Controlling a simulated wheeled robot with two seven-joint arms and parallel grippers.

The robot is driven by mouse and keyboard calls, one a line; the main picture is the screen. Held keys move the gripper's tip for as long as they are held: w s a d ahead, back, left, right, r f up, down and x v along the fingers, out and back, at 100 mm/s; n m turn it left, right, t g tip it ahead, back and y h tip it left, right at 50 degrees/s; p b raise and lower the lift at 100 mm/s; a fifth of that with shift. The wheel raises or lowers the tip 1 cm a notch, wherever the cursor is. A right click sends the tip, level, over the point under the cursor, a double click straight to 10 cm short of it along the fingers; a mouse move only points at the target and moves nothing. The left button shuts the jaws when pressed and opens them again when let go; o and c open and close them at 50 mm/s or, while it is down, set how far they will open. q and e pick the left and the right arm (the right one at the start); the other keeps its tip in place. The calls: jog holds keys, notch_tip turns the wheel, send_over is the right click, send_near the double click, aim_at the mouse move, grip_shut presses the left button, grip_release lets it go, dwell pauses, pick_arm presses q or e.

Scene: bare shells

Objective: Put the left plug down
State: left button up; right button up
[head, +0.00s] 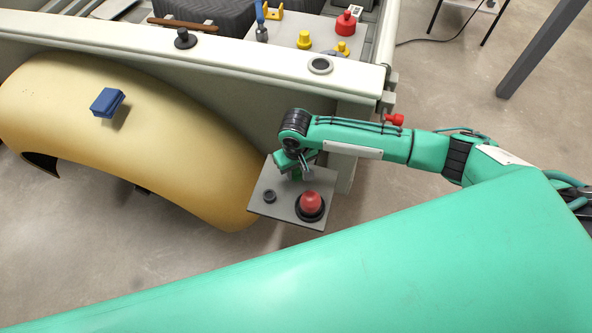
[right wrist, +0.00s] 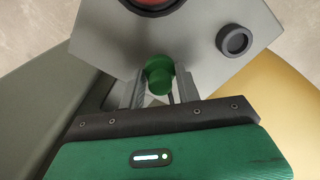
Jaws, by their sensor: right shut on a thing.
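My right gripper (head: 299,169) is over a tilted grey plate (head: 269,184). It is shut on a green plug (right wrist: 158,76), which sits between the two fingers in the right wrist view, in front of the plate (right wrist: 195,42). I cannot tell whether the plug touches the plate. A red plug (head: 311,201) stands in a black ring on the plate, partly cut off in the wrist view (right wrist: 152,4). A small dark ring (head: 269,196) is to its left. On the pale rail, a black plug (head: 185,39) stands at left. My left gripper is out of view.
The pale rail (head: 235,52) has a dark-rimmed round fitting (head: 320,65) near its right end. Red (head: 345,24) and yellow (head: 304,40) plugs stand behind it. A tan curved panel (head: 170,150) with a blue block (head: 107,102) is at left. Open floor (head: 470,85) is at right.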

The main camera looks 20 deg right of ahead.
jog(key=shift+f, duration=0.85)
jog(key=shift+f, duration=0.1)
jog(key=o, duration=0.9)
jog(key=shift+o, duration=0.2)
notch_tip(320, 180, up, 12)
jog(key=shift+r+b, duration=0.15)
jog(key=shift+b, duration=0.65)
